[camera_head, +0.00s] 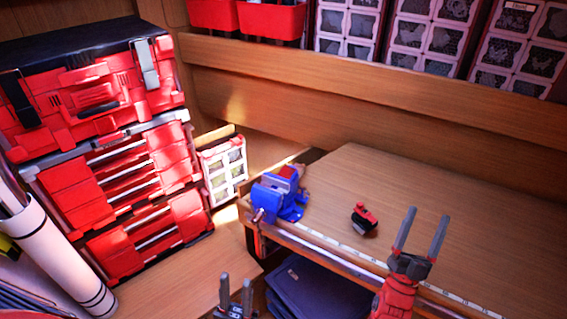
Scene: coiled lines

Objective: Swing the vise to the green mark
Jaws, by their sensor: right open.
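I cannot make out a green mark in this view. My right gripper (427,214) is open and empty, fingers pointing up in the picture, over the bench's front edge and well to the right of the vise. My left gripper (236,280) is at the bottom edge, low in front of the bench and below the vise. Its two fingers are apart with nothing seen between them.
A small red and black tool (364,217) lies on the bench right of the vise. A ruler strip (335,246) runs along the front edge. Red toolboxes (110,170) stack at left, beside a white roll (50,250). Dark blue folded cloth (315,292) lies beneath. The bench's right is clear.

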